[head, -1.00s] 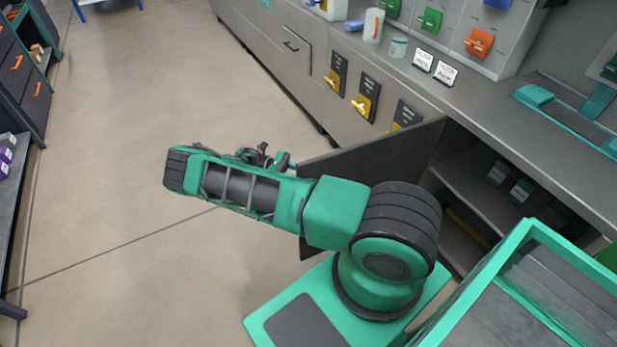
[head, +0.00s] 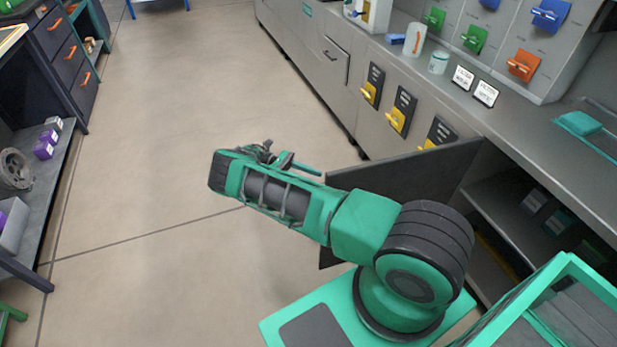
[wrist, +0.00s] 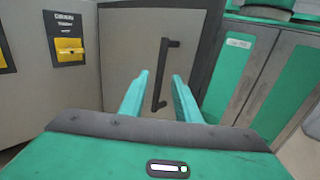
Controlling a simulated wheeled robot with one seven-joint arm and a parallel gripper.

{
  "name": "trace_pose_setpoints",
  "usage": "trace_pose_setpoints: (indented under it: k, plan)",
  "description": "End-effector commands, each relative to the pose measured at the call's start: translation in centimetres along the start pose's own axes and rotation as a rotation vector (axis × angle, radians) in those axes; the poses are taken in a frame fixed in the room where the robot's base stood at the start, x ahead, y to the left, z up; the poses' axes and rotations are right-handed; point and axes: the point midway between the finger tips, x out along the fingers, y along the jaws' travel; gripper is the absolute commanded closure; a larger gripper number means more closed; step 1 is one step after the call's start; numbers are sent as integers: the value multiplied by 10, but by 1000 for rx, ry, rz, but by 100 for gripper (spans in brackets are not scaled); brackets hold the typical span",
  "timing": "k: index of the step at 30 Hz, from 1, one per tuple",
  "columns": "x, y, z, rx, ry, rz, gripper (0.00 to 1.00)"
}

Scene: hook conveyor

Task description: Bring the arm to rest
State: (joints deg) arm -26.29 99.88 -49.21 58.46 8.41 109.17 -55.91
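My arm (head: 285,197) stretches out to the left over the floor in the head view, folded at its thick black-ringed joint above my base. Beyond the fingers is a grey cabinet door with a dark bar handle (wrist: 167,75). The fingers appear short of the handle. In the head view the fingers are mostly hidden behind the arm.
An open dark cabinet door (head: 400,180) stands just behind my arm, with shelves (head: 530,215) inside the cabinet. A counter (head: 440,90) with yellow switches (head: 397,121) runs along the right. Shelving (head: 45,190) stands at the left. The floor (head: 180,150) between is clear.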

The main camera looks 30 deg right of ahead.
Motion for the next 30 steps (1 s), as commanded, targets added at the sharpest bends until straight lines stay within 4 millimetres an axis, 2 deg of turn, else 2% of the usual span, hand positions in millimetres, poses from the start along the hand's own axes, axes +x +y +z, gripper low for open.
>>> trace_pose_setpoints:
  k: [21,25,30]
  plan:
    - [-4,1,3,3,8,-4,70]
    - [-3,8,22,22,51,-37,70]
    - [6,24,65,70,158,-115,70]
